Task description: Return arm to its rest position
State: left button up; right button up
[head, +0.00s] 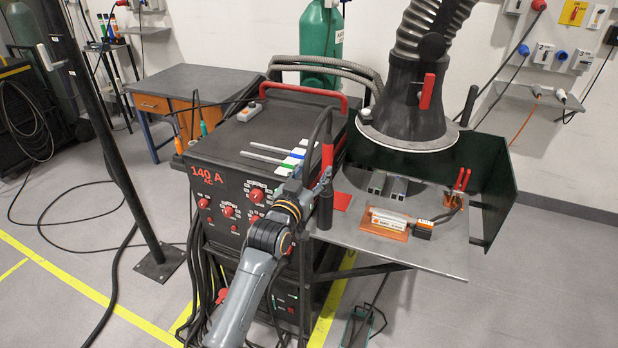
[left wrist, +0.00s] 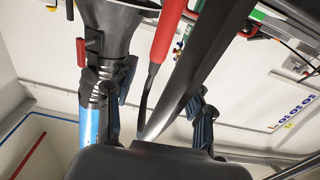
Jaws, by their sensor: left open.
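My left arm (head: 262,250) reaches up from the bottom of the head view, in front of the welding machine (head: 262,165). My left gripper (head: 318,182) is open at the left edge of the work table, close to a dark upright cylinder (head: 325,208) and a torch with a red handle (head: 327,158). In the left wrist view the fingers of the left gripper (left wrist: 158,112) stand apart. The red handle (left wrist: 168,30) and a thick black part (left wrist: 200,70) show between and above them. I cannot tell whether they touch the fingers. My right gripper is in neither view.
The work table (head: 440,258) carries an orange plate (head: 388,232), metal blocks (head: 388,186) and a red-handled clamp (head: 460,185). An extraction hood (head: 410,115) hangs over it. A dark post (head: 110,160) stands left. Open floor (head: 75,225) lies left of the machine.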

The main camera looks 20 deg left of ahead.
pick_arm(q)
jog(key=s+d+f+g+b, duration=0.1)
jog(key=s+f+g, duration=0.35)
jog(key=f, duration=1.05)
jog(key=s+f+g+b, duration=0.1)
jog(key=s+f, duration=0.6)
jog(key=f, duration=0.7)
jog(key=s+d+f+g+b, duration=0.1)
jog(key=s+f+g, duration=0.35)
jog(key=f, duration=1.05)
jog(key=s+f+m+g, duration=0.1)
jog(key=s+f+g, duration=0.1)
jog(key=s+f, duration=0.75)
jog(key=s+f+g, duration=0.1)
jog(key=s+f, duration=0.6)
jog(key=s, duration=0.5)
jog(key=s+a+f+g, duration=0.1)
jog(key=s+f+g, duration=0.1)
jog(key=s, duration=0.9)
jog(key=s+a+f+m+g+b, duration=0.1)
jog(key=s+f, duration=0.4)
jog(key=s, duration=0.6)
jog(key=shift+a+f+g+y+b, duration=0.2)
jog(key=shift+a+g+y+b, duration=0.1)
jog(key=shift+g, duration=0.3)
